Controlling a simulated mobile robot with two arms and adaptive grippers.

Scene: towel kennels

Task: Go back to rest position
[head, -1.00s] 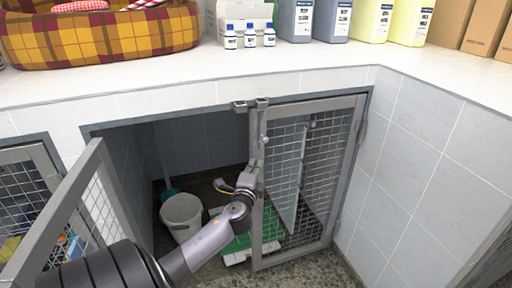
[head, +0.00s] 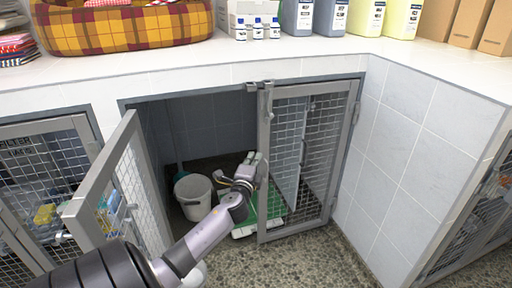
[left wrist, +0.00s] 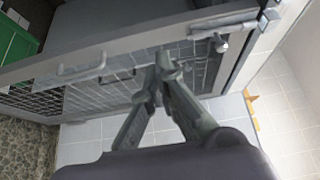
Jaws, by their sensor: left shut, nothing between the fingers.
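My left gripper (head: 255,168) is at the left edge of the right-hand mesh door (head: 297,165) of the middle kennel. Its fingers are shut with nothing between them. In the left wrist view the closed fingertips (left wrist: 165,65) point at the mesh and grey frame of a door (left wrist: 130,53); I cannot tell whether they touch it. The right-hand door stands across its half of the opening; I cannot tell if it is fully closed. The left-hand mesh door (head: 125,185) is swung open towards me. My right gripper is not in view.
Inside the kennel are a white bucket (head: 194,196) and a green and white item (head: 245,224) on the floor. The counter (head: 330,60) above holds a plaid pet bed (head: 125,27), small bottles and jugs. Speckled floor (head: 310,262) is clear in front.

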